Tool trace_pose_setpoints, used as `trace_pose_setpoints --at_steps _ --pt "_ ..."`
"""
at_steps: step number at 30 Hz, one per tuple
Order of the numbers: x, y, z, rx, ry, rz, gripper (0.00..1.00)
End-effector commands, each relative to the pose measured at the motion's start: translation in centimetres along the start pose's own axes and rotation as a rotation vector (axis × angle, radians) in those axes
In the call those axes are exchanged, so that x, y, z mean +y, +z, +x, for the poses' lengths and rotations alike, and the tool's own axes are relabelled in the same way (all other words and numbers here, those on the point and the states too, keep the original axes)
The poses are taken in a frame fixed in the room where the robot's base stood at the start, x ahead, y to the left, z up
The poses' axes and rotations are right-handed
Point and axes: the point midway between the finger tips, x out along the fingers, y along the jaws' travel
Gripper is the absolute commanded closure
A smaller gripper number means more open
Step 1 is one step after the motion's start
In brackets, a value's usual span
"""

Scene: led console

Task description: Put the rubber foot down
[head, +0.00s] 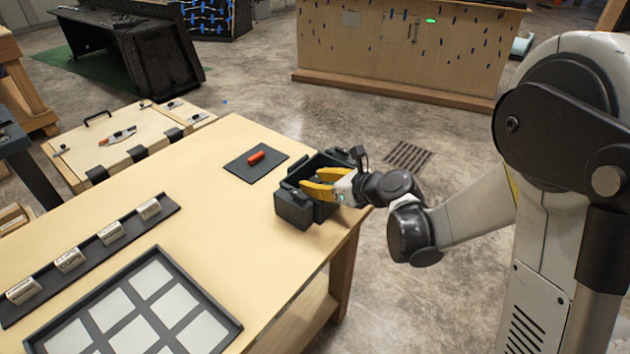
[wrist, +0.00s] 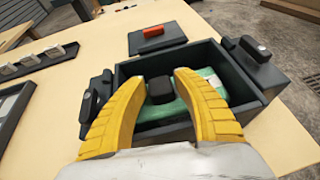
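My gripper (wrist: 159,77) has two yellow curved fingers, and it also shows at the dark box in the head view (head: 306,186). The fingers are spread, with their tips over the open dark box (wrist: 258,72), which shows in the head view at the table edge (head: 291,208). A small black block, likely the rubber foot (wrist: 160,91), appears between the fingers. Narrow gaps seem to show at its sides, so it looks ungripped. It appears to rest on a green piece (wrist: 209,82) inside the box; its underside is hidden.
A red-orange piece (head: 256,157) lies on a dark mat (head: 240,170) beyond the box. A rack of labelled holders (head: 110,234) and a tray with pale squares (head: 226,318) occupy the left and front of the table (head: 200,200). Bare wood lies between them and the box.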

Motion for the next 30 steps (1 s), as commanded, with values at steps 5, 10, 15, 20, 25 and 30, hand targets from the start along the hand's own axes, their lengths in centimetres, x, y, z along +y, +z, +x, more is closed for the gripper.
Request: trace_pose_setpoints --at_steps 5,10,15,20,25,30 --pt "0.0 0.3 -0.7 0.0 -0.001 0.001 0.65" --pt "-0.1 0.6 -4.0 0.0 -0.004 0.002 0.65" --pt "-0.1 0.6 -7.9 0.0 -0.003 0.001 0.65" --pt "-0.1 0.5 -10.7 0.0 -0.003 0.001 0.65" --pt "0.0 0.3 -12.0 0.0 -0.001 0.001 0.65" --pt "0.1 0.3 -12.4 0.011 -0.002 -0.035 0.65"
